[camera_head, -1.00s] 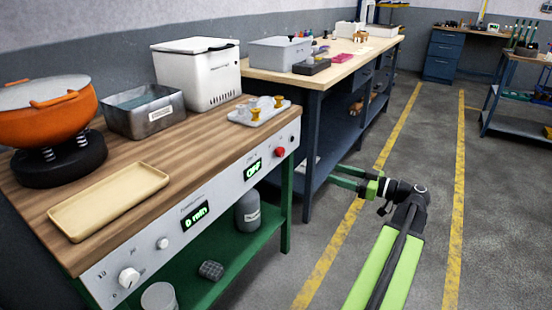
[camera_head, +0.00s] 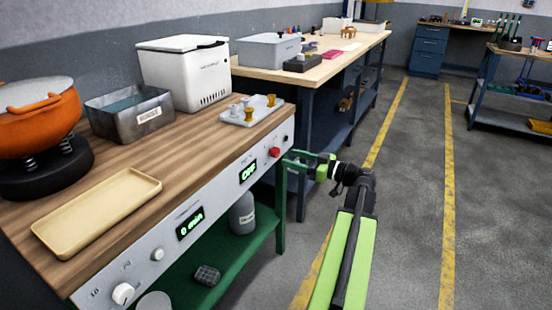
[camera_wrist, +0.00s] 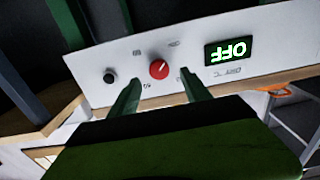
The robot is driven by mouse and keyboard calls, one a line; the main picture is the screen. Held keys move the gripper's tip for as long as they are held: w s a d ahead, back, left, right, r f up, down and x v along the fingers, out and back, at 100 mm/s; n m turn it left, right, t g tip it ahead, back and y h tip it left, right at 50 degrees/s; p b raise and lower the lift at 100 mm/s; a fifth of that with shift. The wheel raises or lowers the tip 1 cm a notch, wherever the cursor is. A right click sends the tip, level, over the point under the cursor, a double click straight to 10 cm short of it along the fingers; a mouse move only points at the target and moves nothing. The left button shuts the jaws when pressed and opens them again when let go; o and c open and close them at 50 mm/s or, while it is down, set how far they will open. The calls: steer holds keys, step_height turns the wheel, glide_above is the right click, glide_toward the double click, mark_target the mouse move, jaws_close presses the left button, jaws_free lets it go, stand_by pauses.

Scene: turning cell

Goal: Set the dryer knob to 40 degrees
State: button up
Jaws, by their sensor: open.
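The red knob (camera_head: 274,153) sits on the front panel's right end, beside a green display reading OFF (camera_head: 248,171). In the wrist view the red knob (camera_wrist: 158,69) has a light pointer mark and small printed marks around it, which I cannot read surely. The OFF display (camera_wrist: 228,52) shows there upside down. My gripper (camera_head: 287,161) is open, its green fingers pointing at the panel. In the wrist view the fingertips (camera_wrist: 160,75) stand apart on either side of the red knob's lower edge. I cannot tell whether they touch it.
A black button (camera_wrist: 110,75) sits beside the red knob. White knobs (camera_head: 123,293) and a timer display (camera_head: 190,224) are further left on the panel. A tray with small white and yellow parts (camera_head: 250,112) is on the bench above. Open floor (camera_head: 410,190) lies to the right.

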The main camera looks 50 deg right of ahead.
mark_target(278, 154)
steer(key=x, duration=0.5)
steer(key=shift+w, duration=0.25)
steer(key=shift+c, duration=0.5)
